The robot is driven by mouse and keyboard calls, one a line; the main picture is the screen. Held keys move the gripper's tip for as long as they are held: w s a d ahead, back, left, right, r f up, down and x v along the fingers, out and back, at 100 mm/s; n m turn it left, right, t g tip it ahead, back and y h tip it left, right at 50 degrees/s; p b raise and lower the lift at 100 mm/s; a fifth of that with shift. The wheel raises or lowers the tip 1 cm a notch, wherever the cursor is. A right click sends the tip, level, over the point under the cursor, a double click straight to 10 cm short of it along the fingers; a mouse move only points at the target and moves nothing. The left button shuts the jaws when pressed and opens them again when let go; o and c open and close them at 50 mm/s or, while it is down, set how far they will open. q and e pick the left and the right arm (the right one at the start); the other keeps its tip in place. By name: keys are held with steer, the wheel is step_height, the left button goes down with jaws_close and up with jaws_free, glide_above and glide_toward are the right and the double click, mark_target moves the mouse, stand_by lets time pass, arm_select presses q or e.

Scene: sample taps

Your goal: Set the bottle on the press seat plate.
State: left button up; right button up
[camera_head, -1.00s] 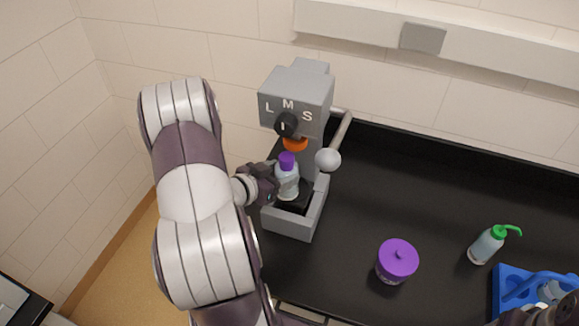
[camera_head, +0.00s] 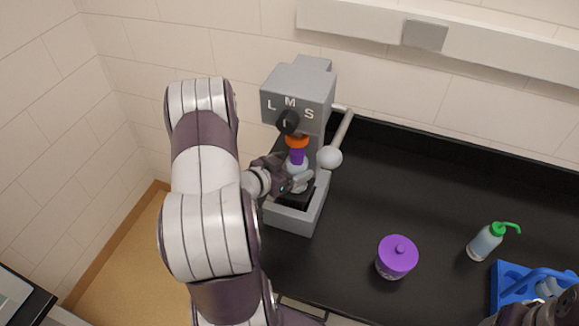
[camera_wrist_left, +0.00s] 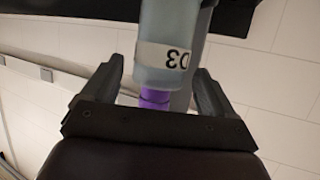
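The bottle (camera_head: 299,171), pale with a purple cap, stands upright in the grey press (camera_head: 298,84), its cap just below the orange piece (camera_head: 297,141). The black seat plate (camera_head: 292,201) lies under it; my left gripper hides the bottle's base, so contact with the plate cannot be told. My left gripper (camera_head: 293,183) is around the bottle. In the left wrist view the bottle (camera_wrist_left: 168,52), labelled D3, shows between spread fingers (camera_wrist_left: 158,65), with a gap on the left side. My right gripper (camera_head: 545,312) is partly seen at the lower right corner; its fingers are unclear.
The press has a lever with a grey ball knob (camera_head: 329,158) on its right. A purple lidded jar (camera_head: 397,257), a green-topped wash bottle (camera_head: 486,241) and a blue rack (camera_head: 509,281) stand on the black counter (camera_head: 420,190).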

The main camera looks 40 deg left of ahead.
arm_select(q)
steer(key=shift+r, duration=0.4)
steer(key=d+b+v, duration=0.1)
steer(key=v, duration=1.1)
steer(key=shift+a+f, duration=0.2)
steer(key=shift+a, duration=0.25)
